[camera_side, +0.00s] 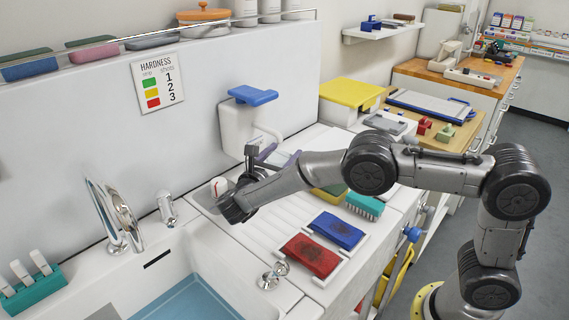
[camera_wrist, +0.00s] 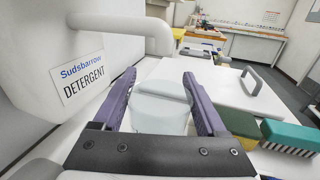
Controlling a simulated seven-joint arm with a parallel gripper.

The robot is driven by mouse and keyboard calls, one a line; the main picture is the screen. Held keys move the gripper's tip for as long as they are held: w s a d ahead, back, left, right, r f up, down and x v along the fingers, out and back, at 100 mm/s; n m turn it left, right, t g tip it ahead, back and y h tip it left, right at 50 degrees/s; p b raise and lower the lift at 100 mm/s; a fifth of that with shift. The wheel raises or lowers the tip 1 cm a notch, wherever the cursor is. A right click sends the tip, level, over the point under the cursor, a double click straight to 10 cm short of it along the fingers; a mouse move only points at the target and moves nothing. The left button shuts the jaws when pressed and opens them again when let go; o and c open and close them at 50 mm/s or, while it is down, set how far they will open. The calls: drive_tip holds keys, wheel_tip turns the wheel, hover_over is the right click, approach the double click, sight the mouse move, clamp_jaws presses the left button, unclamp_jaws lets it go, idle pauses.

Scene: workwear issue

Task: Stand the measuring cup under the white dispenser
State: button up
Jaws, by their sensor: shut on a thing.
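The white dispenser (camera_side: 238,125) is fixed to the wall with a blue lever on top. In the wrist view the dispenser (camera_wrist: 40,50), labelled Sudsbarrow Detergent, fills the left, and its curved spout (camera_wrist: 125,27) reaches to the right. My gripper (camera_wrist: 160,92) has two purple fingers shut on the pale, translucent measuring cup (camera_wrist: 160,112), one finger on each side. The cup appears upright, near the spout. I cannot tell whether it is directly below the spout or touching the counter. In the side view my gripper (camera_side: 275,155) is below the dispenser, partly hidden by my arm.
A red pad (camera_side: 311,255) and a blue pad (camera_side: 336,230) lie on the front of the ribbed counter. A teal brush (camera_side: 364,206) and a yellow-green sponge (camera_side: 329,195) lie to the right. A sink with a faucet (camera_side: 118,215) is at left. A yellow-topped box (camera_side: 350,93) stands behind.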

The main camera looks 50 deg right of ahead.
drive_tip(key=shift+w+d, duration=0.2)
drive_tip(key=shift+d, duration=0.3)
drive_tip(key=shift+f, duration=1.75)
drive_tip(key=o, duration=1.3)
drive_tip(key=shift+f, duration=0.1)
drive_tip(key=v, duration=1.2)
